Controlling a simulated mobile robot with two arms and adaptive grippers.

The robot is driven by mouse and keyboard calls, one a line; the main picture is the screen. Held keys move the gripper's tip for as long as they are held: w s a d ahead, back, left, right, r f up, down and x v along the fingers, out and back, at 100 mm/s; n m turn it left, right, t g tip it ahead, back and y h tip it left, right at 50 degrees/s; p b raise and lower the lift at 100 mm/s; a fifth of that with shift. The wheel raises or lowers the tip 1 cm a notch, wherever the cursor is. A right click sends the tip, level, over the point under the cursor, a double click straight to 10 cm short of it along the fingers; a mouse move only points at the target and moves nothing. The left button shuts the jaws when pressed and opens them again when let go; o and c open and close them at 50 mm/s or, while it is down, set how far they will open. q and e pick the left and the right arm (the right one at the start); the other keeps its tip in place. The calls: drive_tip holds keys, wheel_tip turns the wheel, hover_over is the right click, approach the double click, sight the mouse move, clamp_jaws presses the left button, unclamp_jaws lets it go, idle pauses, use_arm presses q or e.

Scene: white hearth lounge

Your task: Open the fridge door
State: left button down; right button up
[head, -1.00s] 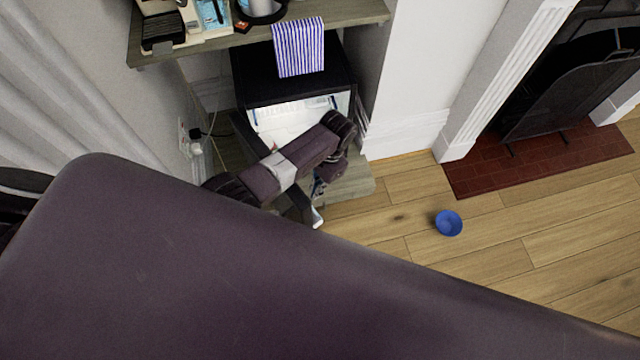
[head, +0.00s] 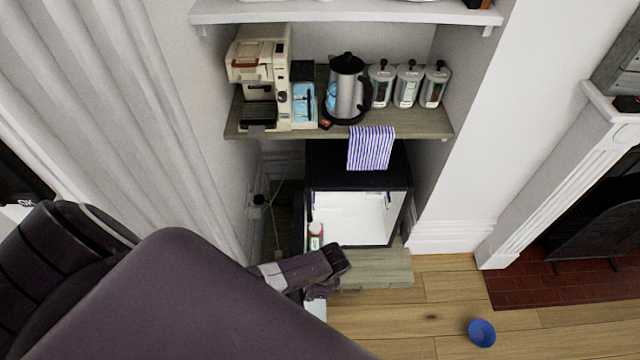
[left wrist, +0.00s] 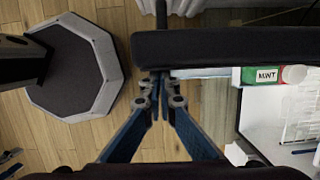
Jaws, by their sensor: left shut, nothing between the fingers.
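The fridge (head: 400,217) is a black box under the wooden shelf. Its front is open, showing a bright white interior. The door (head: 298,215) stands swung out at the left side, seen nearly edge-on and partly hidden by my arm. In the left wrist view the door (left wrist: 235,47) is a dark slab across the upper part, with a green-labelled bottle (left wrist: 263,75) on its inner side. My left gripper (head: 318,290) is by the door's free end. In the left wrist view its blue fingers (left wrist: 160,85) are shut and empty, close beside the slab. Whether they touch is unclear. My right gripper is not in view.
A striped towel (head: 370,148) hangs over the shelf (head: 420,125) edge above the fridge. A coffee machine (head: 258,75), kettle (head: 346,90) and canisters (head: 408,85) stand on it. A blue bowl (head: 481,332) lies on the open wooden floor at right. A fireplace is further right.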

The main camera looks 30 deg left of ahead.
use_arm(q)
drive_tip(key=shift+s+a+m+p, duration=0.25)
drive_tip(key=shift+s+a, duration=0.2)
drive_tip(key=shift+a, duration=0.2)
drive_tip(key=shift+s+a+m+p, duration=0.15)
drive_tip(key=shift+s+a+p, duration=0.1)
drive_tip(key=shift+s+a, duration=0.25)
drive_tip(key=shift+w, duration=0.1)
